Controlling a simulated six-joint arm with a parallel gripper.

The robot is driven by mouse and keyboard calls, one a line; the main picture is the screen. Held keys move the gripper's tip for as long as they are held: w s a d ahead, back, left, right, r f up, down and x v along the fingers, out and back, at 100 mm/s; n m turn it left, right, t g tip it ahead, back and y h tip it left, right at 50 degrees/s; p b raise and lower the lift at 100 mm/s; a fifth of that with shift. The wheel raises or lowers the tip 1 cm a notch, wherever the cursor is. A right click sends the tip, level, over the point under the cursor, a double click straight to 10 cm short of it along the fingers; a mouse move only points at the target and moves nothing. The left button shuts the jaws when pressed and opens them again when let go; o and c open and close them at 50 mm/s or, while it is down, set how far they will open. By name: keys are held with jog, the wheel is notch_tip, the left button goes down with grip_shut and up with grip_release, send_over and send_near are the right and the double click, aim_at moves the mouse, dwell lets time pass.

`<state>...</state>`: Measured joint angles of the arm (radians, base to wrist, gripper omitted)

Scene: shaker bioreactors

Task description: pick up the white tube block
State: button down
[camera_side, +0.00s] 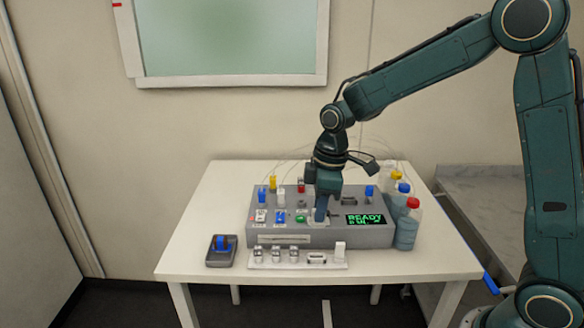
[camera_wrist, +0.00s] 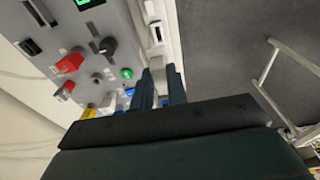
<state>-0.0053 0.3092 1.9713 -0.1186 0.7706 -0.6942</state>
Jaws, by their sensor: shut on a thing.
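My gripper (camera_side: 321,218) points down at the right half of the grey control box, left of its lit display. In the wrist view my gripper (camera_wrist: 160,78) has its two dark teal fingers close together. A pale piece, taken as the white tube block (camera_wrist: 157,73), shows between them. The fingers hide most of it, and its lower end cannot be made out. In the side view the held piece cannot be told clearly from the fingers.
The grey control box (camera_side: 268,238) carries coloured clips and knobs. A white strip (camera_side: 290,265) in front holds several small fittings and an upright white piece (camera_side: 340,249). Capped bottles (camera_side: 407,232) stand right. A dark tray (camera_side: 221,262) lies left. The table's front corners are clear.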

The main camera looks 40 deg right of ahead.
notch_tip(320, 180, up, 10)
jog(key=shift+f, duration=0.15)
